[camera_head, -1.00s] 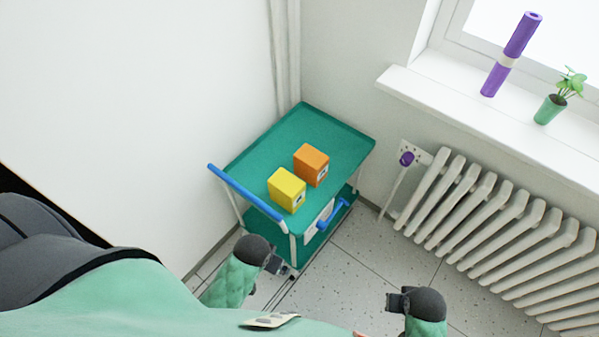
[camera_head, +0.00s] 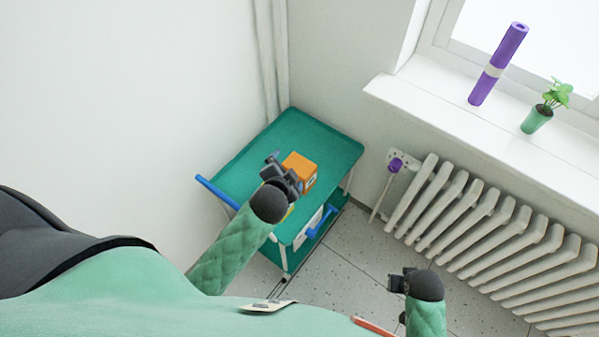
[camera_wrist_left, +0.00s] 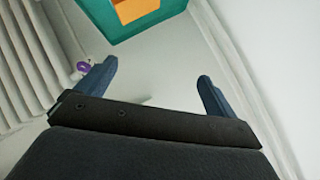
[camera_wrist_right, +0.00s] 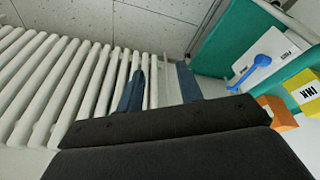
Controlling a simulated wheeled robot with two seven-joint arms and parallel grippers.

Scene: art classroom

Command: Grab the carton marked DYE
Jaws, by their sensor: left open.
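The orange carton (camera_head: 303,168) stands on the teal top of the trolley (camera_head: 329,142). It also shows in the right wrist view (camera_wrist_right: 281,113) and, cut off by the top edge, in the left wrist view (camera_wrist_left: 133,9). I cannot read its label. The yellow carton (camera_wrist_right: 304,90) beside it reads INK; in the head view my left gripper hides nearly all of it. My left gripper (camera_head: 279,168) is open and empty, over the trolley near the orange carton. My right gripper (camera_head: 397,281) is open and empty, apart from the trolley at the lower right.
The trolley has a blue handle (camera_head: 216,191) on its left. A blue object (camera_wrist_right: 257,68) and a white panel are at its side. A white radiator (camera_head: 480,225) stands right. A purple roll (camera_head: 497,65) and potted plant (camera_head: 540,115) are on the windowsill.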

